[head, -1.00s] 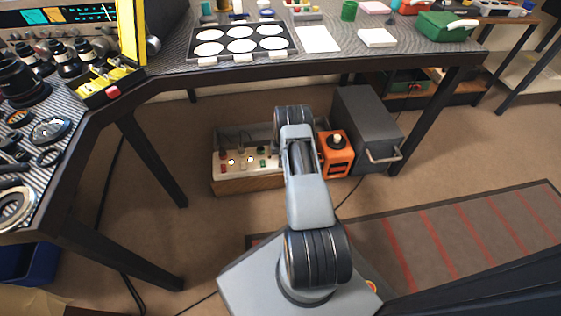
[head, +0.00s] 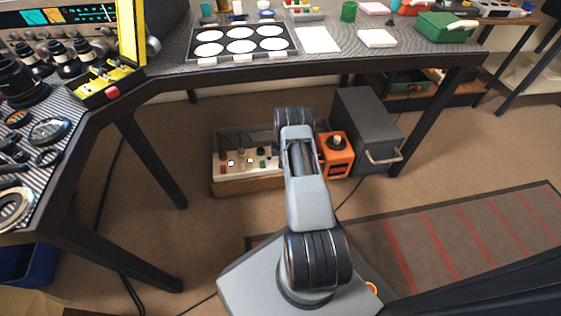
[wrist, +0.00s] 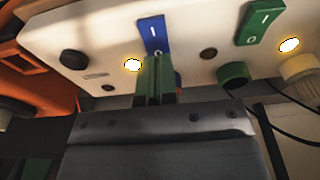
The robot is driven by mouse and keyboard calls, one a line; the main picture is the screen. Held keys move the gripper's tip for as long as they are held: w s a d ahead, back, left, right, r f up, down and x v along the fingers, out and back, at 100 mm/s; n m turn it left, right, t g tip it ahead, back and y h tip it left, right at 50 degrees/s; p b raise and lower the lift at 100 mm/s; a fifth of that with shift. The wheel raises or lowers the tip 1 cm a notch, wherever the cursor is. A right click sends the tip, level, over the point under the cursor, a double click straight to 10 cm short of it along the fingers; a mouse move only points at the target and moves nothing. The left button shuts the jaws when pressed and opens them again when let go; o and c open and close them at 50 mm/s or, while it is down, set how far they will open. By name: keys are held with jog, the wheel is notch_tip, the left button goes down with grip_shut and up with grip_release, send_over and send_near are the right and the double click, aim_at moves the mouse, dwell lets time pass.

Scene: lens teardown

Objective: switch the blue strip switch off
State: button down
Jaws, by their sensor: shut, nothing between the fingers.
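The blue strip switch (wrist: 152,32) is a rocker marked I and O on a pale panel in the wrist view. Its I end is farther from my gripper; the O mark is partly covered by my fingers. My gripper (wrist: 155,82) is shut and empty, with its tips over the lower end of the blue switch. I cannot tell whether they touch it. A lamp (wrist: 133,64) beside the switch is lit. In the head view, the pale strip (head: 240,172) sits low under the table; my arm hides the gripper, and I cannot make out the blue switch.
A green switch (wrist: 259,22), a green knob (wrist: 233,75) and a second lit lamp (wrist: 289,45) are to the right on the panel. An orange box (head: 336,154) and a grey case (head: 368,125) stand beside the strip. The tabletop (head: 330,63) overhangs this area.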

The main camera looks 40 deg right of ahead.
jog(key=shift+r+p, duration=1.6)
jog(key=shift+r, duration=1.5)
jog(key=shift+a+f, duration=0.1)
